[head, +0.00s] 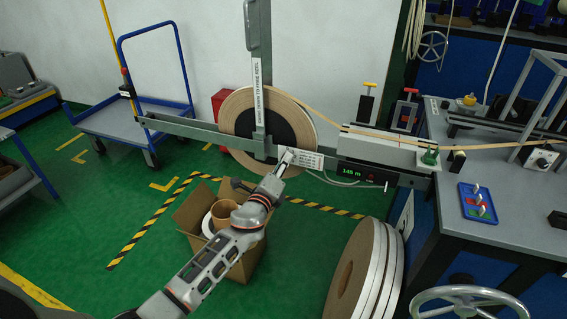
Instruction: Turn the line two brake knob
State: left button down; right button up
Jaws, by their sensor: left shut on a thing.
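My left gripper (287,158) reaches up from the bottom of the head view to the grey horizontal bar (205,131) of the tape payoff. It is at the lower right of the tape reel (241,105), beside a white printed label (309,160). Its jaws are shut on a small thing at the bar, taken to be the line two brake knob. The gripper hides that thing, so its shape and angle cannot be told. My right gripper is not in view.
A lit counter (357,173) reads about 145 m, right of the gripper. An open cardboard box (190,218) stands on the floor below my arm. Several large tape rolls (362,270) stand at the lower right. A blue trolley (130,118) is at the back left.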

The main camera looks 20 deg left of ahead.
pick_arm(q)
jog(key=shift+m, duration=0.6)
jog(key=c, duration=1.8)
grip_release()
jog(key=shift+c, duration=0.2)
jog(key=s, duration=1.2)
jog(key=shift+a, duration=0.3)
jog(key=shift+f, duration=0.1)
